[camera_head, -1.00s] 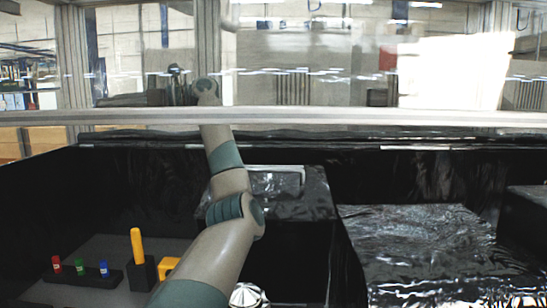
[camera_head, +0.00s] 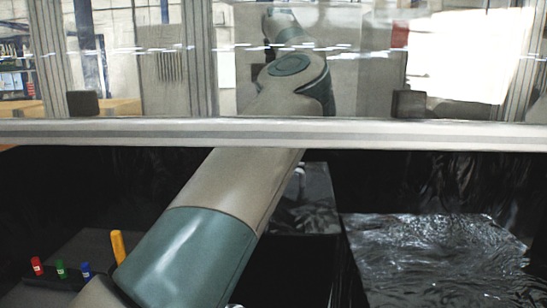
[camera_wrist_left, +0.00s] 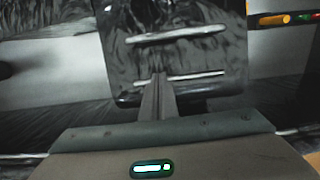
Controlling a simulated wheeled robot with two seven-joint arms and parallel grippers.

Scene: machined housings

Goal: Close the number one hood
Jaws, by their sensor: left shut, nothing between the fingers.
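A clear sash that looks like a hood front spans the head view, with a pale metal bar (camera_head: 430,133) along its lower edge. No number is readable on it. My left gripper (camera_wrist_left: 158,78) is shut and empty in the left wrist view. Its thin fingers point at a glossy black panel (camera_wrist_left: 205,58) with two silver bars, and the tips overlap the lower bar (camera_wrist_left: 195,77); contact cannot be told. My right gripper is not in view.
Red, green and blue small items (camera_head: 61,269) stand at the lower left beside a yellow upright piece (camera_head: 118,246). A black box with a silver handle (camera_head: 301,181) is partly hidden by my arm. A wide glossy black surface (camera_head: 430,250) lies bare at the right.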

